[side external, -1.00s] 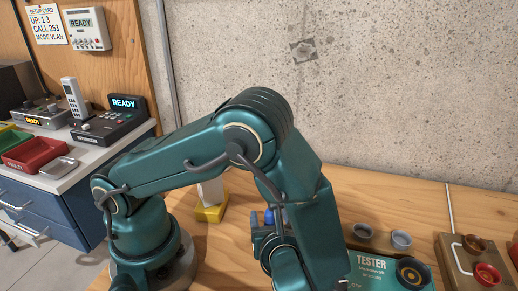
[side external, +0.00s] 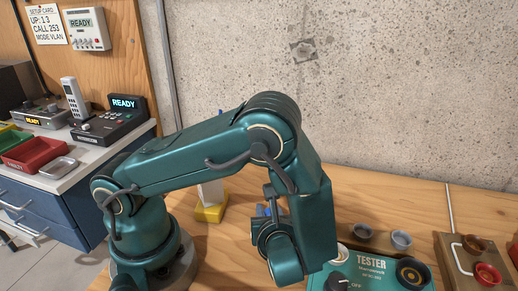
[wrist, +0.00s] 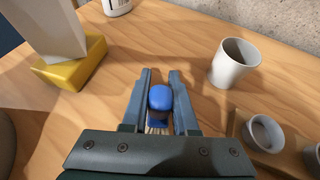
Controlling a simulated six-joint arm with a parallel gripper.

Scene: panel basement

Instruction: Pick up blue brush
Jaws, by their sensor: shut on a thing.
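The blue brush (wrist: 159,97) shows in the wrist view with a rounded blue handle end and pale bristles below it. My gripper (wrist: 160,78) has one finger on each side of the brush and is shut on it. Whether the brush touches the table is hard to tell.
A yellow block (wrist: 72,66) holds a white upright piece at left in the wrist view. A white cup (wrist: 234,64) stands at right, near a smaller cup (wrist: 264,133). The teal tester (side external: 378,272) lies right of my arm. Bare wood lies between block and cup.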

